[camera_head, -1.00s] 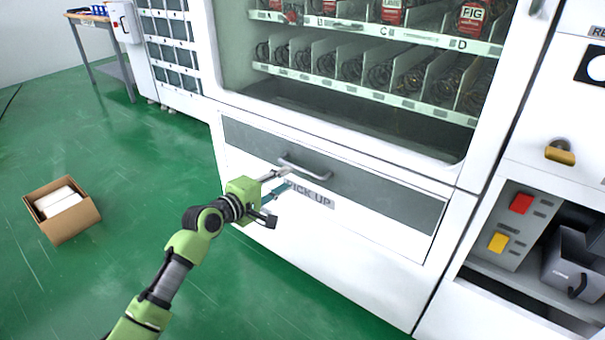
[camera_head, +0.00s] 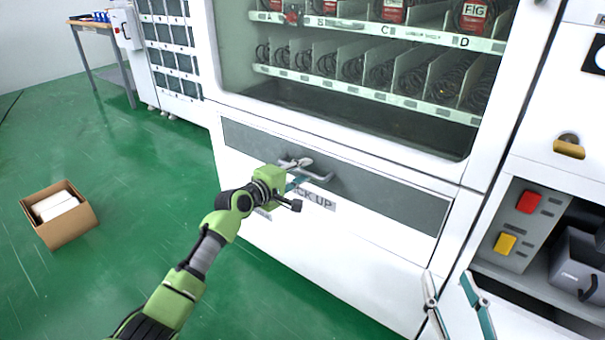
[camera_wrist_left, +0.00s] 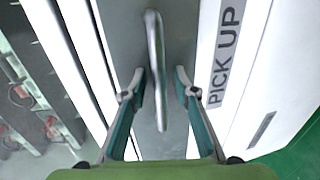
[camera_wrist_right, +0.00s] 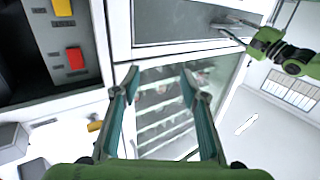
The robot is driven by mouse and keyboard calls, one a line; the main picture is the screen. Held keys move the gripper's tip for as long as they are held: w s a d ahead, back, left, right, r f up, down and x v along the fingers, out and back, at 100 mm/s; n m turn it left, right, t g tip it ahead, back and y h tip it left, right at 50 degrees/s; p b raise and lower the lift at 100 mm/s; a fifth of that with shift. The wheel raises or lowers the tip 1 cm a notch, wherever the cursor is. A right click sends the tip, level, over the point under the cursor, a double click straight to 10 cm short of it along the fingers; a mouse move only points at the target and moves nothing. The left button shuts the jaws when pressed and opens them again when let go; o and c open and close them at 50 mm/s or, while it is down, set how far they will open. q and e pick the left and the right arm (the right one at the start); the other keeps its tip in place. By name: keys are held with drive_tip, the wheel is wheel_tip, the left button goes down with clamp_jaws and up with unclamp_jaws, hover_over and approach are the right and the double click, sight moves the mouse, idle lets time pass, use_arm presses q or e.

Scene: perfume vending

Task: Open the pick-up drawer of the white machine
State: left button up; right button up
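The white machine (camera_head: 300,240) has a grey pick-up drawer front (camera_head: 385,195) low down, above a "PICK UP" label (camera_head: 314,200). The drawer looks closed. Its metal bar handle (camera_head: 318,176) also shows in the left wrist view (camera_wrist_left: 156,65). My left gripper (camera_head: 297,172) is at the handle; in its wrist view (camera_wrist_left: 160,85) the open fingers stand on either side of the bar, with gaps showing. My right gripper (camera_head: 452,300) is open and empty at the lower right, in front of the machine; its fingers also show in the right wrist view (camera_wrist_right: 160,80).
To the right, a panel has a red button (camera_head: 530,201), a yellow button (camera_head: 505,243) and a grey bin (camera_head: 578,262) in an opening. A cardboard box (camera_head: 62,228) lies on the green floor at left. A table (camera_head: 95,24) stands at the back left.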

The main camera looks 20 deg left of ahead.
use_arm(q)
clamp_jaws()
idle(0.3)
